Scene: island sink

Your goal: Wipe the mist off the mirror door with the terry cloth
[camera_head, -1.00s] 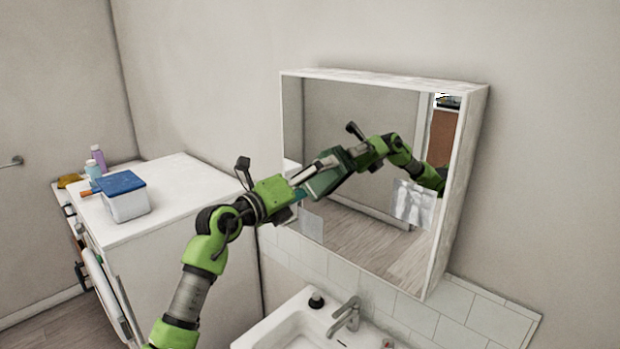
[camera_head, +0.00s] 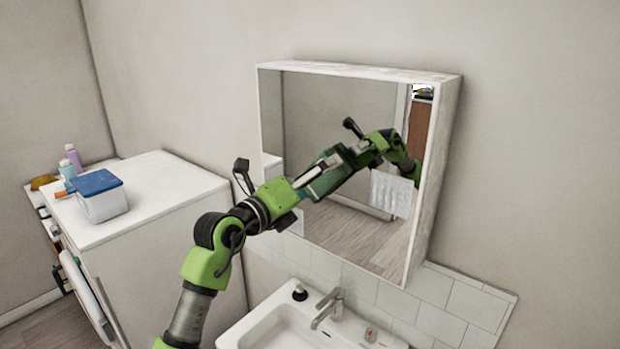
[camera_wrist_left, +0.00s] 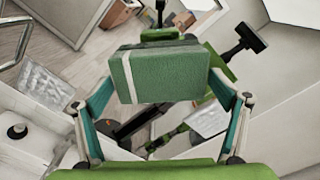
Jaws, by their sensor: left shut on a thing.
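The mirror door (camera_head: 345,105) is the front of a white wall cabinet above a sink. A whitish mist patch (camera_head: 390,193) lies at its lower right. A smaller pale patch (camera_head: 294,221) shows at the lower left, partly behind my arm. My left gripper (camera_head: 304,188) is shut on the green terry cloth (camera_head: 318,184) at the mirror, left of its middle. The cloth meets its reflection; I cannot tell whether it touches the glass. In the left wrist view the cloth (camera_wrist_left: 165,75), a block with a white stripe, sits between the fingers. My right gripper is out of view.
The white sink (camera_head: 262,333) with its tap (camera_head: 328,309) and a dark-topped dispenser (camera_head: 300,293) is below the mirror. A white cabinet (camera_head: 150,200) at left carries a blue-lidded box (camera_head: 102,205) and bottles. The wall right of the mirror is clear.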

